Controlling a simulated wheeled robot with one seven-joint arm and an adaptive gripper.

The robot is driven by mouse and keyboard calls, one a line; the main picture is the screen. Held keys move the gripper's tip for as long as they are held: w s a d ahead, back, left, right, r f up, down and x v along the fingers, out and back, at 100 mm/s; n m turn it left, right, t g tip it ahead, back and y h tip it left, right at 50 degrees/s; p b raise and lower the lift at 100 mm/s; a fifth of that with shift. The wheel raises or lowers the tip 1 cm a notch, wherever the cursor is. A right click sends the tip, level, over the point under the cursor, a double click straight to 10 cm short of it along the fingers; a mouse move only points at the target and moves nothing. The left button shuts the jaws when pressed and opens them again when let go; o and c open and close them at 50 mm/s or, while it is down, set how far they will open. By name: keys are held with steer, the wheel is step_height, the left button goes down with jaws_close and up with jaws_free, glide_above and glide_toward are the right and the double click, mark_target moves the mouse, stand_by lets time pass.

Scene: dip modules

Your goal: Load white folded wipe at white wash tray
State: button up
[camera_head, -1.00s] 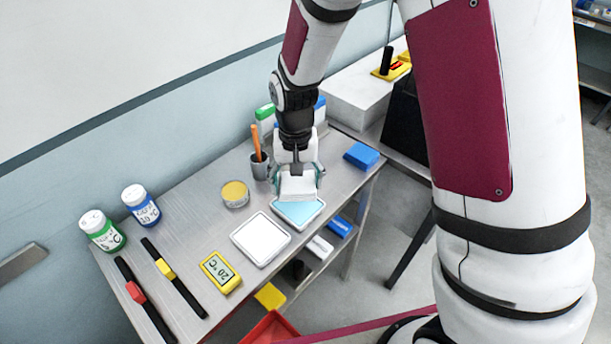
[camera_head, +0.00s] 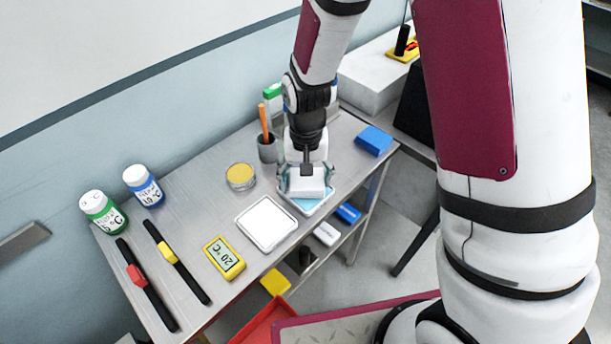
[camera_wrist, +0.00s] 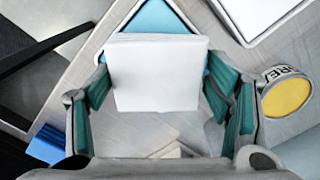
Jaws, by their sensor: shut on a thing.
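The white folded wipe (camera_head: 306,186) is a flat white block held between the fingers of my gripper (camera_head: 305,182). In the wrist view the wipe (camera_wrist: 156,74) lies between the teal finger pads of my gripper (camera_wrist: 160,100). A tray with light-blue inside (camera_head: 312,207) is directly beneath or just behind the wipe, which covers much of it. It also shows in the wrist view (camera_wrist: 158,17). I cannot tell whether wipe and tray touch. The white wash tray (camera_head: 267,223) lies beside it on the left, its white inside clear. Its corner shows in the wrist view (camera_wrist: 256,14).
A yellow-topped tin (camera_head: 240,176), a black cup with an orange-handled tool (camera_head: 267,148) and a blue block (camera_head: 374,140) stand around my gripper. A yellow timer-like display (camera_head: 224,257), two bottles (camera_head: 143,186) and two straps (camera_head: 176,262) occupy the left side.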

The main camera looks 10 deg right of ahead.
steer(key=shift+f, duration=0.6)
stand_by(1.8)
steer(key=shift+r+p, duration=1.45)
steer(key=shift+r, duration=2.1)
steer(key=shift+n, duration=0.8)
steer(key=w+d, duration=0.3)
steer(key=w, duration=0.1)
steer(key=w+d+f+b, duration=0.1)
steer(key=w+d, duration=0.3)
steer(key=w+d+f, duration=0.1)
steer(key=w+d, duration=0.2)
steer(key=w, duration=0.1)
steer(key=shift+w+d, duration=0.3)
steer(key=shift+d, duration=0.05)
step_height(320, 180, up, 2)
steer(key=p, duration=0.1)
glide_above(306, 179)
steer(key=shift+f+b, duration=1)
steer(key=shift+f, duration=2)
steer(key=shift+f, duration=0.4)
